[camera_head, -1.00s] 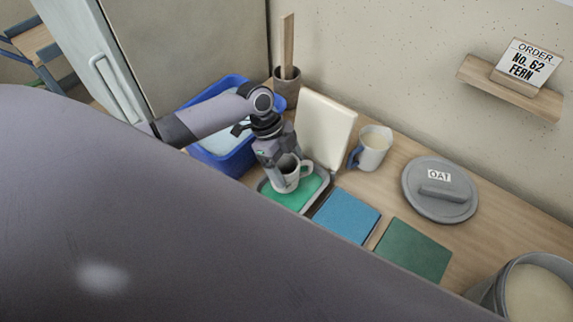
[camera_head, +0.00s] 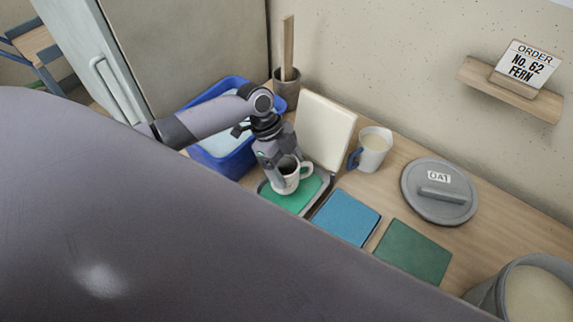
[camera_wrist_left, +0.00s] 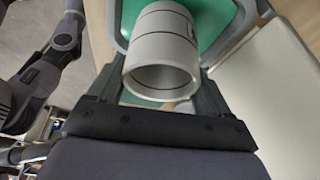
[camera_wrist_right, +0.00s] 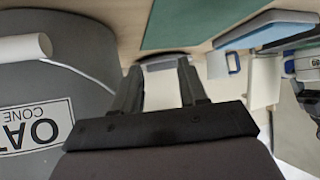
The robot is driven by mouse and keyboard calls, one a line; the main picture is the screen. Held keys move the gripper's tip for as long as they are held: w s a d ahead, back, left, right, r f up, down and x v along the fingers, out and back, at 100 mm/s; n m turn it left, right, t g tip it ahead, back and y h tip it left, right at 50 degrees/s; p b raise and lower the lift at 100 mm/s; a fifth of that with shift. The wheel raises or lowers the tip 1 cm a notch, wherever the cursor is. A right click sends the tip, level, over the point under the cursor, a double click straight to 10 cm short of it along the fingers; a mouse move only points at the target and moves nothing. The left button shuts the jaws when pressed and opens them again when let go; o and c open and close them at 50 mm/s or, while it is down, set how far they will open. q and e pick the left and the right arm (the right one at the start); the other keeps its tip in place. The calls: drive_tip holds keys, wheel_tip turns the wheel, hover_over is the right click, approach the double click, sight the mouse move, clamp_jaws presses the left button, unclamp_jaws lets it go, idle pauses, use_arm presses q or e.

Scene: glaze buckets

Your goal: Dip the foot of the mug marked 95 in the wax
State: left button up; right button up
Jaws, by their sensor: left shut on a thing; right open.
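A white mug (camera_head: 291,183) is upright in my left gripper (camera_head: 279,172), just over or on the green wax in a grey tray (camera_head: 322,190). I cannot tell whether its foot touches the wax. The left wrist view shows the mug's (camera_wrist_left: 165,52) open mouth between the jaws, with green wax (camera_wrist_left: 212,22) behind it. No number is readable on the mug. My right gripper (camera_wrist_right: 160,75) is open in the right wrist view, near the grey OAT lid (camera_wrist_right: 90,85); it does not show in the head view.
A blue tub (camera_head: 221,160) stands left of the tray and a cream board (camera_head: 324,130) behind it. Blue (camera_head: 346,217) and green (camera_head: 413,251) flat squares lie right. A blue-handled mug (camera_head: 374,148), OAT lid (camera_head: 440,205) and bucket (camera_head: 500,290) stand further right. My own arm covers the foreground.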

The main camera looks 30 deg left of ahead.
use_arm(q)
drive_tip(key=shift+r, duration=0.1)
idle(0.4)
drive_tip(key=shift+r, duration=2.2)
